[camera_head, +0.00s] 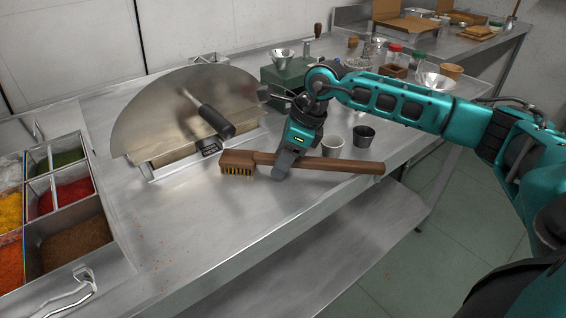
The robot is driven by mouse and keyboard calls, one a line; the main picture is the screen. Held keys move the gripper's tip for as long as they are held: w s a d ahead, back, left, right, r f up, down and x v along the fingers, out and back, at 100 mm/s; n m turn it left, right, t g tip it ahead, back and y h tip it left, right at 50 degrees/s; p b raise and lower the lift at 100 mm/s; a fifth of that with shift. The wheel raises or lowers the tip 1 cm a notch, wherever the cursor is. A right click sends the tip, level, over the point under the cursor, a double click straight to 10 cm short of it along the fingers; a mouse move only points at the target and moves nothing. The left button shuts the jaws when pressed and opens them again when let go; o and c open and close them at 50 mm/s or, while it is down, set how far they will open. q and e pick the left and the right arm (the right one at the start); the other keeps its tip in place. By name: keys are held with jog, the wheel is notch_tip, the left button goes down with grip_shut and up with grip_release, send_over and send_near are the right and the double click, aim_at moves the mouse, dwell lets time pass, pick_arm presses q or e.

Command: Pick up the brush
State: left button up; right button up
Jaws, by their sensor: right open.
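The brush (335,165) has a long brown wooden handle and a head with yellowish bristles facing down at its left end. It lies across the steel table, near the front edge. My right gripper (284,168) reaches down from above at the brush handle, just right of the bristle head. Its jaws are open, and its fingers overlap the handle in the picture. I cannot tell whether they touch it. My left gripper is out of view.
Spice bins (70,195) stand at the left. A green box (285,76) stands farther back.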

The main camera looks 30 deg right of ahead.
jog(key=shift+f, duration=0.15)
jog(key=shift+c, duration=0.3)
grip_shut()
dwell(0.4)
dwell(0.3)
